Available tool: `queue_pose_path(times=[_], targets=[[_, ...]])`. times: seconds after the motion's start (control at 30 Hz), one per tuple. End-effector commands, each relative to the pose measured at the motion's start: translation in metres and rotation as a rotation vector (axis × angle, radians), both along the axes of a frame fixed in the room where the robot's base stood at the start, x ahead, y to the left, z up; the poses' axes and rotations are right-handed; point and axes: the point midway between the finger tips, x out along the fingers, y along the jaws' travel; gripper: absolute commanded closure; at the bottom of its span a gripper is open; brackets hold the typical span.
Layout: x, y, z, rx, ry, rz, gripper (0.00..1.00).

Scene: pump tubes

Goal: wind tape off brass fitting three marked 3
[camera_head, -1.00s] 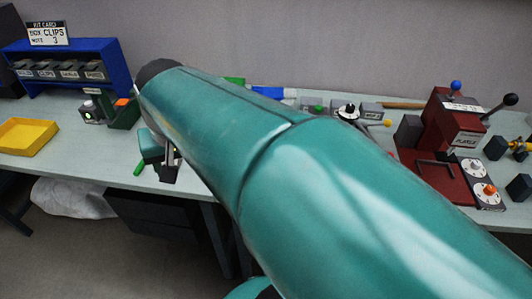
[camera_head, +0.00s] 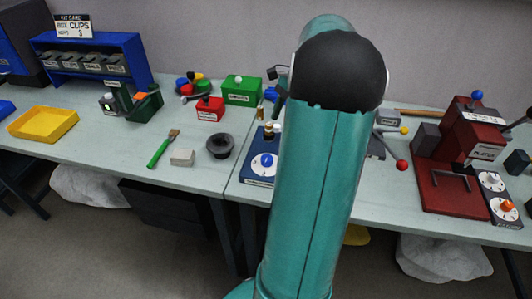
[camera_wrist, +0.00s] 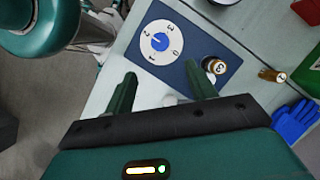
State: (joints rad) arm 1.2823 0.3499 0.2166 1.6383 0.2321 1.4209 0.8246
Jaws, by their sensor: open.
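No contact is clear, and nothing shows held between the fingers. In the head view, the fitting (camera_head: 268,131) shows on the panel (camera_head: 258,170), just left of my arm. My arm hides the gripper's fingers there.
A red press (camera_head: 455,170) stands right.

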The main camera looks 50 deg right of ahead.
Motion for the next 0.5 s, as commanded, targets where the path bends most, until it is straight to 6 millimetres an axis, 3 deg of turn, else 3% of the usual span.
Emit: queue_pose_path(times=[0.5], targets=[[0.015,0.036,-0.088,0.001,0.001,0.008,0.44]])
